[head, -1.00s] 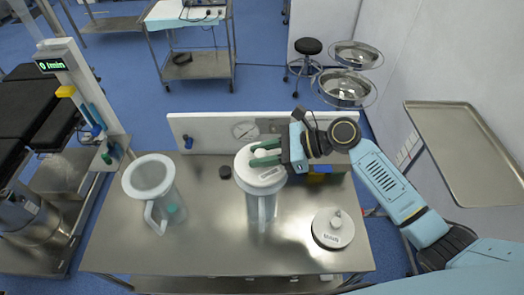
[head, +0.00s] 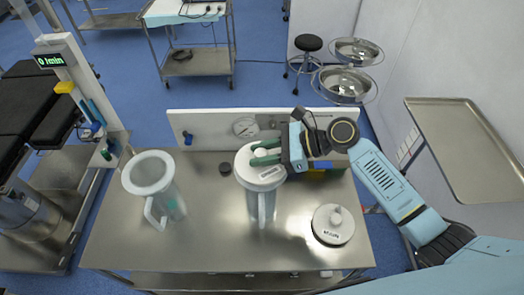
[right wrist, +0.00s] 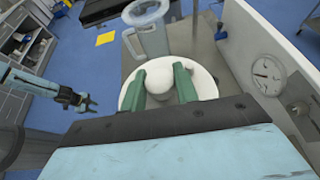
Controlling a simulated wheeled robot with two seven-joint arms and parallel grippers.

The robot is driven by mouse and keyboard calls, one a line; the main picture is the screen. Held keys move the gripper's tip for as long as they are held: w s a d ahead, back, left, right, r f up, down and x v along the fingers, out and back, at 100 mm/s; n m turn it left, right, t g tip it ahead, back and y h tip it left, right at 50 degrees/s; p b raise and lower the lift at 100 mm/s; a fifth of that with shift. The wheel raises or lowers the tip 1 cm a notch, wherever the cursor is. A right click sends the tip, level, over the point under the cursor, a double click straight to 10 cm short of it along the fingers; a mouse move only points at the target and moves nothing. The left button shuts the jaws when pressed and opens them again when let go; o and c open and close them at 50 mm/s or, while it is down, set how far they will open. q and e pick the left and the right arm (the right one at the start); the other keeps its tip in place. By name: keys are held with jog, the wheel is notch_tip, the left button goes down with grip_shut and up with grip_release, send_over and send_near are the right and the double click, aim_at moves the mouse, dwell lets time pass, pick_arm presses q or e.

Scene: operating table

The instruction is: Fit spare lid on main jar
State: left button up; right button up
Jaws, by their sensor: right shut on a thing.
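A white round lid (head: 246,171) with a knob and a small label sits on or just over the mouth of the middle clear jar (head: 262,207); I cannot tell if it is fully seated. My right gripper (head: 266,152) is shut on this lid's knob; the right wrist view shows the knob between the green fingers (right wrist: 160,84). A second white lid (head: 333,232) with a knob and a dark label lies on the table at the right. Another clear jar (head: 168,203) with a handle stands open at the left. My left gripper (right wrist: 84,104) looks open and empty in the right wrist view.
The steel table (head: 215,240) is clear in front of the jars. A white panel with a gauge (head: 245,127) stands along the back edge. A monitor post (head: 85,95) rises at the left.

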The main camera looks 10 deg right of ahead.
jog(key=shift+f, duration=0.55)
jog(key=o, duration=1.1)
jog(key=shift+b+v, duration=1)
jog(key=shift+v, duration=5.7)
jog(key=shift+s, duration=0.1)
